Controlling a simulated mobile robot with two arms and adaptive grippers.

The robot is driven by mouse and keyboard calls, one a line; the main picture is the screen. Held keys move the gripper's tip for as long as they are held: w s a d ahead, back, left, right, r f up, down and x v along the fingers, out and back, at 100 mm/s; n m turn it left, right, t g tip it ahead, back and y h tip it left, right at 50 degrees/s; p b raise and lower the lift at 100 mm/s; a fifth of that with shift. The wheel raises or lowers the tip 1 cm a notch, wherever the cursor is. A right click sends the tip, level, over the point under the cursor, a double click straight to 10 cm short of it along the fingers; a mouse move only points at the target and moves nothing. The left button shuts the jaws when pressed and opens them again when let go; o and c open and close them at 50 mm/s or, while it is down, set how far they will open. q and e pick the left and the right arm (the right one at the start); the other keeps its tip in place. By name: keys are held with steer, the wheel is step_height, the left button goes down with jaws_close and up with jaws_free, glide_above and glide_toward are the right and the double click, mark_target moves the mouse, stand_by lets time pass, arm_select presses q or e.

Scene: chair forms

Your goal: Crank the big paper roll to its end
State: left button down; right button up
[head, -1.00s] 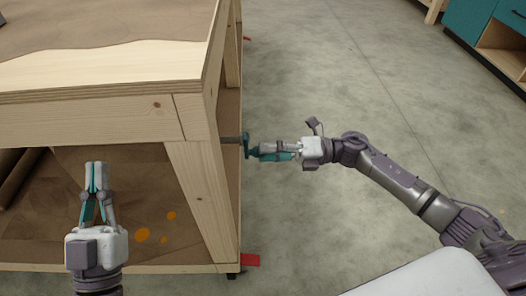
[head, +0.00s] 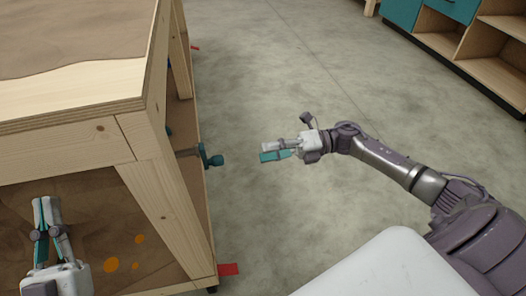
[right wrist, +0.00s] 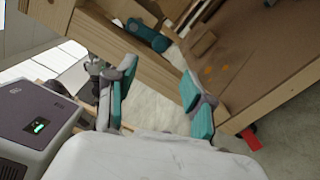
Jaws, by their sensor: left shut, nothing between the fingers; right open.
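The teal crank (head: 211,158) sticks out on a short shaft from the side of the wooden workbench (head: 70,155). It also shows in the right wrist view (right wrist: 148,35), beyond my fingers. My right gripper (head: 266,151) is open and empty, to the right of the crank and apart from it, with clear floor between them. My left gripper (head: 45,203) is shut and empty in front of the bench's near side. Brown paper (head: 85,35) lies on the bench top. The big paper roll itself cannot be made out clearly.
The bench leg (head: 170,205) stands close below the crank, with a red piece (head: 229,269) at its foot. Grey floor (head: 300,90) is open to the right. A teal and wood cabinet (head: 465,35) stands at the far right.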

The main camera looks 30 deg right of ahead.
mark_target(217, 160)
arm_select(q)
step_height(217, 160, down, 12)
steer(key=w+a+g+y+p, duration=0.2)
steer(key=w+g+y+p, duration=0.1)
steer(key=g, duration=0.5)
arm_select(e)
steer(key=w+a+m, duration=0.1)
steer(key=a+m, duration=0.2)
steer(key=m, duration=0.4)
steer(key=w+a+m+b, duration=0.1)
steer(key=a+m, duration=0.3)
steer(key=m, duration=0.4)
steer(key=w+a+m, duration=0.1)
steer(key=a+m, duration=0.3)
steer(key=m, duration=0.3)
steer(key=shift+w+a+r, duration=0.1)
steer(key=shift+w+r, duration=0.05)
steer(key=shift+w, duration=0.05)
arm_select(q)
step_height(217, 160, up, 7)
steer(key=d+t+h, duration=0.1)
steer(key=t, duration=0.3)
steer(key=shift+h+b, duration=0.3)
steer(key=shift+b, duration=0.05)
arm_select(e)
steer(key=shift+w+a, duration=0.2)
steer(key=shift+a, duration=0.5)
steer(key=shift+c, duration=0.4)
jaws_close()
